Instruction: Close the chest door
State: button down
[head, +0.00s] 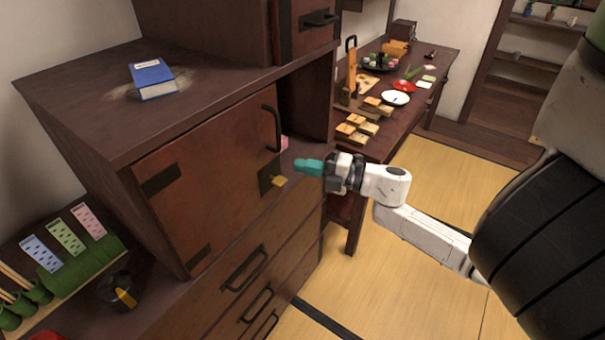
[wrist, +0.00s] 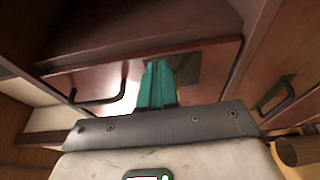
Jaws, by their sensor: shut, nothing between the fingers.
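The chest door (head: 205,175) is a reddish-brown panel with a black curved handle (head: 272,128) near its right edge. My gripper (head: 300,165), with teal fingers, is shut and empty, just right of the door edge, above the key. In the wrist view the fingers (wrist: 157,84) overlap the lock plate (wrist: 186,68); contact is unclear. A handle (wrist: 100,97) shows at left.
A blue book (head: 152,78) lies on the chest top. A pink item (head: 284,142) shows beside the door edge. Drawers (head: 245,270) are below. A low table (head: 425,65) with food stands behind my gripper. Tatami floor (head: 390,280) is clear at right.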

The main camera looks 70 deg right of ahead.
jog(key=s+d+b, duration=0.2)
jog(key=s+d, duration=0.3)
jog(key=s, duration=0.4)
jog(key=shift+f, duration=0.1)
jog(key=w+a+f+m+g+h+p, duration=0.1)
jog(key=w+a+f+m+g+h, duration=0.1)
jog(key=a+f+m+g+h, duration=0.45)
jog(key=w+a+f+m+g+h+p, duration=0.1)
jog(key=w+a+f+m+g, duration=0.2)
jog(key=f+m, duration=0.6)
jog(key=s+a+m+g+y, duration=0.1)
jog(key=s+a+g+y, duration=0.1)
jog(key=a, duration=1)
jog(key=s+a+f+m+g+y, duration=0.1)
jog(key=a+g+y, duration=0.4)
jog(key=a, duration=0.7)
jog(key=shift+s+a+m+p, duration=0.25)
jog(key=shift+s+m+p, duration=0.25)
jog(key=shift+s, duration=0.65)
jog(key=shift+g, duration=0.25)
